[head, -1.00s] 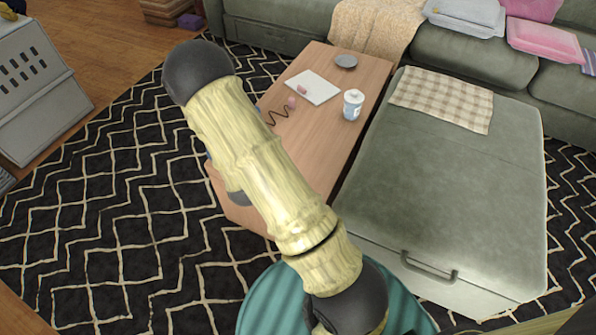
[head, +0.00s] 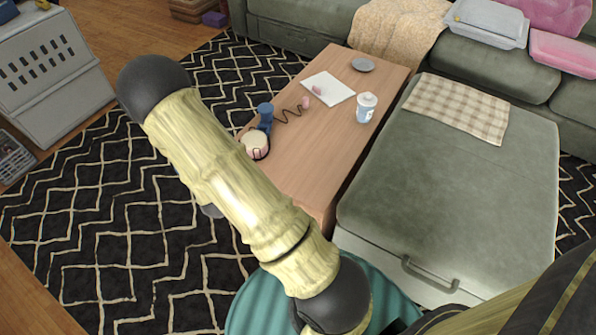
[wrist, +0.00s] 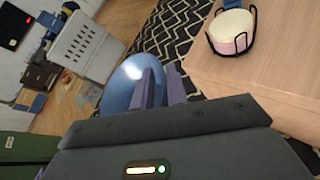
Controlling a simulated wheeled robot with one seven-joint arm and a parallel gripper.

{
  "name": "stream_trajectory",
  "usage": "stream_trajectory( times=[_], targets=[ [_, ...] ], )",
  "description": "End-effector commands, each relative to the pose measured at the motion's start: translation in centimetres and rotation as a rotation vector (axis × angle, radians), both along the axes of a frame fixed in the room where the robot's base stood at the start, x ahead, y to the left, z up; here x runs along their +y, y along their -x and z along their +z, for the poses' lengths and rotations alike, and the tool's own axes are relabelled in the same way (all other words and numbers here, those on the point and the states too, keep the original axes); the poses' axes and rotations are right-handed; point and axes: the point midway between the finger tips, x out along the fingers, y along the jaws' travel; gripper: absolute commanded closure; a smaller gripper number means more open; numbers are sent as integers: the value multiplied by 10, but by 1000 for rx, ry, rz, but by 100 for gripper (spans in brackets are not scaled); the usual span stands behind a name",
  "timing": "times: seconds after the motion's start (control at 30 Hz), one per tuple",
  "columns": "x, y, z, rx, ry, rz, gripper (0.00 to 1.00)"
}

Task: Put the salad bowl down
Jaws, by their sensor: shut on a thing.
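The salad bowl looks like a glossy blue round bowl (wrist: 122,90) in the wrist view. My gripper (wrist: 161,84) has purple fingers, shut on the bowl's right edge. The bowl is tilted and appears beside the wooden coffee table, with the rug and floor behind it. The coffee table (wrist: 270,62) fills the right of the wrist view, apart from the bowl. It also shows in the head view (head: 302,170). In the head view my arm hides the gripper and bowl.
On the table are a round pinkish item in a black wire holder (head: 255,147), a blue object (head: 265,112), a white sheet (head: 328,88), a lidded white jar (head: 367,108) and a grey dish (head: 363,65). The near table top looks clear. The green chaise (head: 450,190) stands right.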

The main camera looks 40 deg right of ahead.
Motion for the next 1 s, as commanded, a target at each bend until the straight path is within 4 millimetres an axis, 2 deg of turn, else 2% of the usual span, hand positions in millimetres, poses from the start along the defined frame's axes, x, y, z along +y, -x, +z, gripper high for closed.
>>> stream_trajectory(
  times=[0.37, 0.47, 0.57, 0.73, 0.9, 1.0],
  targets=[
    [-2, 0, 0, -1, 0, -5, 100],
    [-11, -2, 0, -1, -1, -38, 100],
    [-35, -3, 0, -1, -4, -131, 100],
    [-103, 2, -2, 0, -14, -411, 100],
    [-169, 25, -7, 0, -26, -724, 100],
    [-199, 43, -12, -2, -31, -898, 100]
  ],
)
